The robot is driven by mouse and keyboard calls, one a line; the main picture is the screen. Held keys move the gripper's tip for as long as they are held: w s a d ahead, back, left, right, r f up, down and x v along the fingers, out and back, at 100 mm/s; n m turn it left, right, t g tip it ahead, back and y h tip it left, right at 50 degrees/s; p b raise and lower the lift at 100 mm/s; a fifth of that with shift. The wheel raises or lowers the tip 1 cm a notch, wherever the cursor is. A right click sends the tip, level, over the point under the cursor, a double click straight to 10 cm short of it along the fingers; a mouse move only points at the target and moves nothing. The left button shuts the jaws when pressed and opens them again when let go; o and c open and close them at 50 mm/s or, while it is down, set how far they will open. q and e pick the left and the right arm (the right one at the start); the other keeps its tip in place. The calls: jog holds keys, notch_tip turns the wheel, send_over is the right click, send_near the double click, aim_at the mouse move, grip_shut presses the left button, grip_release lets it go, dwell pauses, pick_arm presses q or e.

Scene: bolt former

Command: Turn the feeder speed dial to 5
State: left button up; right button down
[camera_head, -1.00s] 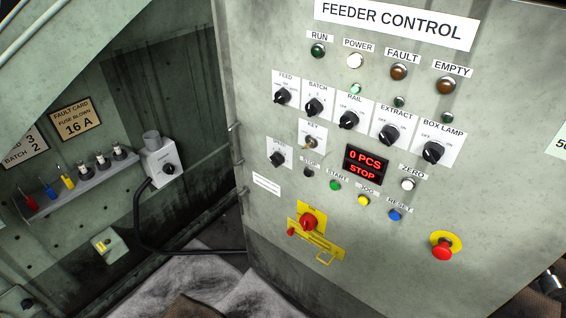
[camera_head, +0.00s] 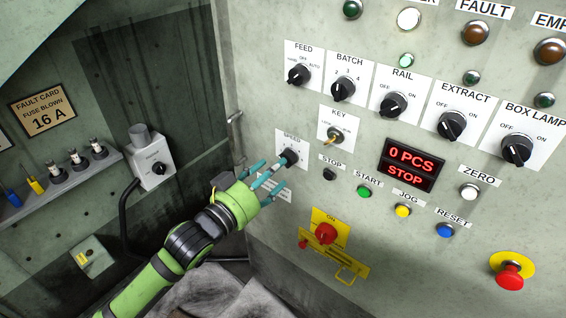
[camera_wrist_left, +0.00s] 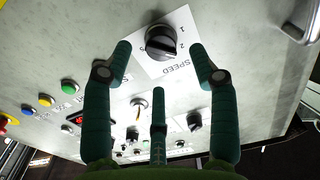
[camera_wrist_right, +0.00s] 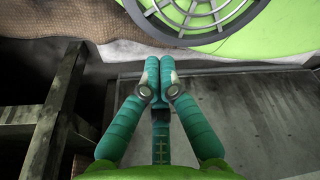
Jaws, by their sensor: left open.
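The speed dial (camera_head: 289,157) is a black knob on a white plate marked SPEED, low on the left side of the feeder control panel. In the left wrist view the knob (camera_wrist_left: 161,42) shows large, with some numbers beside it. My left gripper (camera_head: 268,178) is open just in front of the dial, its teal fingers (camera_wrist_left: 162,72) spread to either side of the knob. I cannot tell whether a finger touches it. My right gripper (camera_wrist_right: 159,68) has its fingertips together with nothing seen between them, away from the panel.
A key switch (camera_head: 336,136), the stop button (camera_head: 329,174) and a red rotary switch (camera_head: 326,233) sit close to the dial. The display (camera_head: 408,165) reads 0 PCS, STOP. A red mushroom button (camera_head: 511,276) is lower right. A metal handle (camera_head: 236,133) is at the panel's left edge.

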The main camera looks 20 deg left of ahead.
pick_arm(q)
jog(key=shift+x, duration=2.05)
pick_arm(e)
jog(key=shift+s+d, duration=0.3)
jog(key=shift+s, duration=0.3)
pick_arm(q)
jog(key=shift+f, duration=0.1)
jog(key=c, duration=1.1)
pick_arm(e)
jog(key=shift+w+a, duration=0.1)
jog(key=shift+w, duration=0.05)
pick_arm(q)
jog(key=shift+c, duration=0.2)
jog(key=shift+f, duration=0.1)
pick_arm(e)
jog(key=shift+a+r, duration=0.15)
jog(key=shift+a, duration=0.1)
